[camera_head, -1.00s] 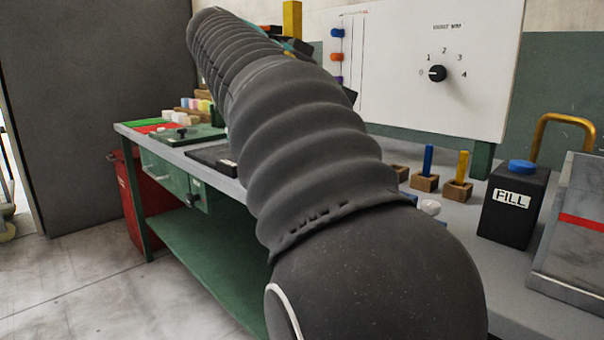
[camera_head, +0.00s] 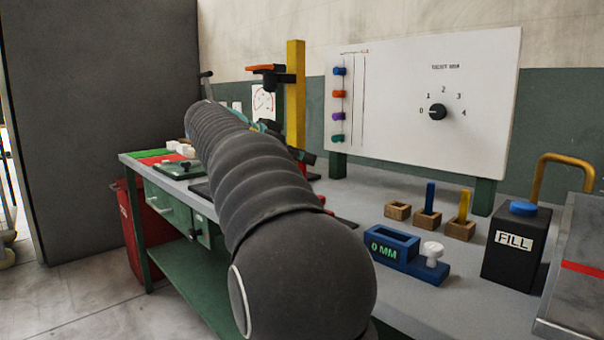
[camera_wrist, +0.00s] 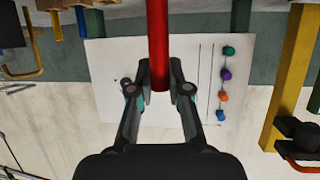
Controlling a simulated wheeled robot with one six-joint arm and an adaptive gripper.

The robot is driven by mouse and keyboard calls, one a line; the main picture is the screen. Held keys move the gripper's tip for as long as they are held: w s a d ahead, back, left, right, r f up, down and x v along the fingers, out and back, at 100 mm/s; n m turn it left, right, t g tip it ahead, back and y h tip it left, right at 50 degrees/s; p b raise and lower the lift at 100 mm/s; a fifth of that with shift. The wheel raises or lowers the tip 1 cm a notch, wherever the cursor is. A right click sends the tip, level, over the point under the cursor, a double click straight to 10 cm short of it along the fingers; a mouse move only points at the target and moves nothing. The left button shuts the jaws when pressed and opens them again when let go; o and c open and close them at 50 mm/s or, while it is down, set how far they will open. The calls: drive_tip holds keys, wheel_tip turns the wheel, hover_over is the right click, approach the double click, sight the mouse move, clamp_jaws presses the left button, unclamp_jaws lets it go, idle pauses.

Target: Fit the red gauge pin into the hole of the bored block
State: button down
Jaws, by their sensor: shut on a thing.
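In the wrist view my gripper (camera_wrist: 159,90) is shut on the red gauge pin (camera_wrist: 158,45), a straight red rod running up out of the top of the picture. Its far end is out of view. In the head view my arm hides the gripper and the pin. Three small wooden blocks stand on the bench: a pinless one with a dark opening (camera_head: 397,210), one with a blue pin (camera_head: 430,197), and one with a yellow pin (camera_head: 464,206). I cannot tell whether the pinless one is the bored block.
A blue 0 MM block (camera_head: 393,252) with a recess and white knob lies in front of the wooden blocks. A black FILL container (camera_head: 513,255) stands right. A white dial board (camera_head: 400,130) and a yellow post (camera_head: 295,95) rise behind. Bench between board and blocks is clear.

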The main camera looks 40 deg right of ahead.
drive_tip(key=shift+w+d+f, duration=0.2)
drive_tip(key=shift+f, duration=0.2)
drive_tip(key=shift+f+b, duration=1.2)
drive_tip(key=shift+f, duration=0.55)
drive_tip(key=shift+f, duration=0.2)
drive_tip(key=c, duration=1.1)
unclamp_jaws()
drive_tip(key=shift+r, duration=0.1)
